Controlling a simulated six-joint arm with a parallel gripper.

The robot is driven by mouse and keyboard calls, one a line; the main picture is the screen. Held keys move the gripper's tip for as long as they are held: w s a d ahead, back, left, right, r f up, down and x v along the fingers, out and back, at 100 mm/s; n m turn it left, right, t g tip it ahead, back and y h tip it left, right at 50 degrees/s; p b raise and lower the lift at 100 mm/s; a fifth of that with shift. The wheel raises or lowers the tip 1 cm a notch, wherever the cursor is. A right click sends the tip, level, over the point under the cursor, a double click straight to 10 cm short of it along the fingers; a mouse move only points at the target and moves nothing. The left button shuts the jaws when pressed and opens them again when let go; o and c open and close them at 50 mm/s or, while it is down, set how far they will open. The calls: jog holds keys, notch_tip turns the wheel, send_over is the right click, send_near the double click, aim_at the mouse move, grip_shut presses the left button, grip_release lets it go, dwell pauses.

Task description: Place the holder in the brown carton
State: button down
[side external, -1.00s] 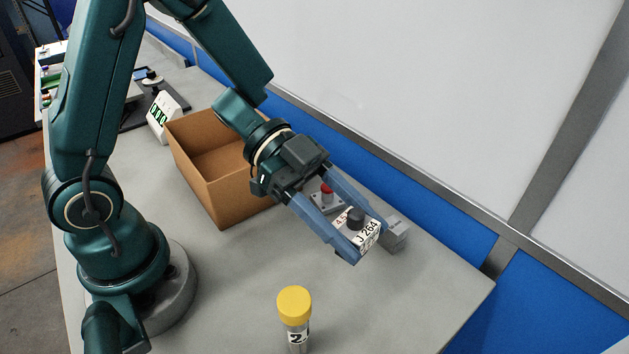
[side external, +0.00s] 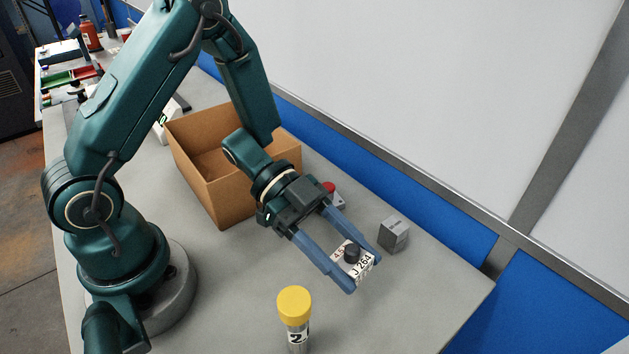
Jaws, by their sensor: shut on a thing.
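The holder (side external: 352,255) is a small pale piece with a dark round knob on top and a white label reading about "J 264". My gripper (side external: 364,273) is shut on it, one blue finger on each side. The holder appears to be above the bench, but its exact height is hard to tell. The brown carton (side external: 206,187) is an open-topped box on the bench, to the upper left of my gripper. My arm covers part of its right side, and much of its inside is hidden.
A small grey block (side external: 393,234) stands just right of the holder. A red button on a grey base (side external: 329,188) is partly hidden behind my gripper. A yellow-capped tube (side external: 294,305) stands in front. The bench's right part is clear, with a wall panel behind.

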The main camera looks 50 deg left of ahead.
jog(key=shift+f, duration=1.75)
jog(key=shift+f, duration=0.1)
jog(key=shift+c, duration=1.2)
grip_release()
jog(key=shift+a, duration=0.1)
